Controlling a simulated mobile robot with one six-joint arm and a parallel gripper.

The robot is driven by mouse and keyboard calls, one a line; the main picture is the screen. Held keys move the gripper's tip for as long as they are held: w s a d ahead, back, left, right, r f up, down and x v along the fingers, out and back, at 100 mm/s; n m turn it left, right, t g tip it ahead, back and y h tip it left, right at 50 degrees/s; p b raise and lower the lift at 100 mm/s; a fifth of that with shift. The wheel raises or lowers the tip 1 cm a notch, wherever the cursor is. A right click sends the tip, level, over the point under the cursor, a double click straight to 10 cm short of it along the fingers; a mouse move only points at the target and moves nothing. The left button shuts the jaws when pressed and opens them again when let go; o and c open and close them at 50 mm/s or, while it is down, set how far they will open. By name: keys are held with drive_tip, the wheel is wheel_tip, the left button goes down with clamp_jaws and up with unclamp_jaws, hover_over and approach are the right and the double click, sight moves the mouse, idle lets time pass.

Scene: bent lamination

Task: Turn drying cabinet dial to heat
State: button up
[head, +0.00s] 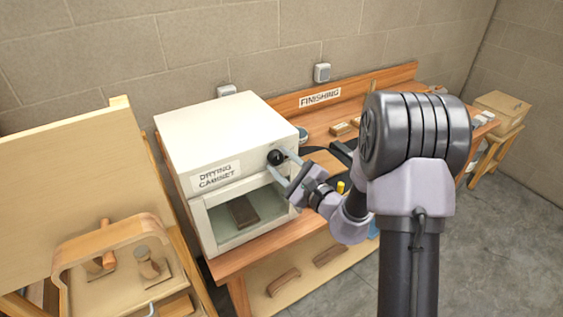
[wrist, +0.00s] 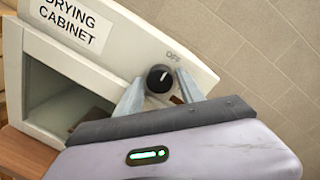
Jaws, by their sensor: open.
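The white drying cabinet (head: 215,140) stands on a wooden bench, its label facing me. Its black round dial (head: 275,157) sits at the upper right of the front. In the wrist view the dial (wrist: 159,78) has a pale pointer line and the word OFF printed above it; other markings are hidden or too small to read. My gripper (head: 280,164) is open at the cabinet front. In the wrist view its two fingers (wrist: 158,92) stand on either side of the dial, with gaps visible. The cabinet's window shows a dark block (head: 242,211) inside.
A FINISHING sign (head: 320,97) and small wooden pieces lie along the bench (head: 225,265) to the right. A wooden rack with a bent frame (head: 110,240) stands at left. A cardboard box (head: 503,108) sits at far right. Grey floor is open at lower right.

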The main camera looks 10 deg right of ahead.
drive_tip(key=shift+c, duration=0.5)
clamp_jaws()
drive_tip(key=m, duration=0.4)
drive_tip(key=shift+f+m+t, duration=0.1)
drive_tip(key=shift+m+t, duration=0.2)
drive_tip(key=m, duration=0.4)
drive_tip(key=shift+m+p, duration=0.35)
drive_tip(key=shift+m, duration=0.05)
drive_tip(key=m+h+p, duration=0.1)
drive_tip(key=m+p, duration=0.1)
drive_tip(key=m, duration=0.3)
drive_tip(key=shift+t, duration=0.4)
drive_tip(key=shift+m+p, duration=1.1)
drive_tip(key=shift+m, duration=1.2)
